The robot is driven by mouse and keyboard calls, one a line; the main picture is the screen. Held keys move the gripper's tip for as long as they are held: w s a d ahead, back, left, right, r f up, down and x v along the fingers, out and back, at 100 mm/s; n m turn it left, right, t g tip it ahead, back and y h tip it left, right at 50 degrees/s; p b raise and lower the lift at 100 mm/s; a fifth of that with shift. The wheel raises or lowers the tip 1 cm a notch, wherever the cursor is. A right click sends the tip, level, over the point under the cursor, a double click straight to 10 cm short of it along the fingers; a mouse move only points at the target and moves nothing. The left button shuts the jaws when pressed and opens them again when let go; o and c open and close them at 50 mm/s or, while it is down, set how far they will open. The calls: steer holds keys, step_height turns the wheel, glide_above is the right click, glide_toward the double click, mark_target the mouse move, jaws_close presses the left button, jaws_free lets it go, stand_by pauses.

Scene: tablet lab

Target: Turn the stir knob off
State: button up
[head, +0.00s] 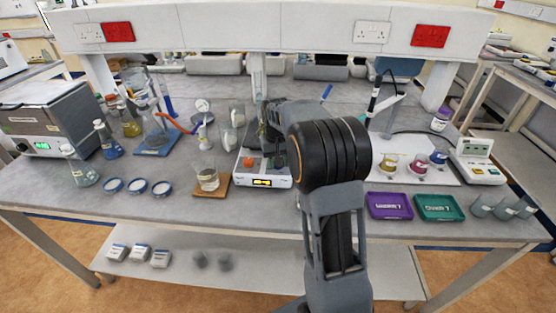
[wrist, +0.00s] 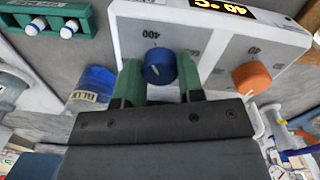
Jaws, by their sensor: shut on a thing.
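The hotplate stirrer (head: 264,182) is a white unit with a lit amber display, at mid-bench in the head view. Its front panel (wrist: 215,25) fills the top of the wrist view, with the display upside down reading about 40 °C. A blue knob (wrist: 158,58) with a white pointer line sits between the green fingers of my gripper (wrist: 160,78), which are shut on it. An orange knob (wrist: 251,77) is to its right, apart from my fingers; it also shows in the head view (head: 249,162). My arm hides the blue knob in the head view.
A beaker on a wooden board (head: 211,192) stands close left of the stirrer. Purple (head: 390,206) and green (head: 440,207) trays lie to the right. Flasks of coloured liquid stand behind them. A blue-labelled bottle (wrist: 92,88) is near my fingers in the wrist view.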

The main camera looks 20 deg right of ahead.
steer(key=n, duration=0.4)
steer(key=shift+r+n+p, duration=0.1)
steer(key=shift+n+p, duration=0.2)
steer(key=shift+p, duration=0.05)
steer(key=n, duration=0.3)
steer(key=shift+n, duration=0.3)
steer(key=n+p, duration=0.1)
steer(key=n, duration=1)
steer(key=shift+d+t, duration=0.1)
steer(key=shift+t, duration=0.2)
steer(key=n, duration=0.3)
steer(key=shift+n+y, duration=0.3)
steer(key=n, duration=0.3)
steer(key=shift+n, duration=2.1)
steer(key=o, duration=0.9)
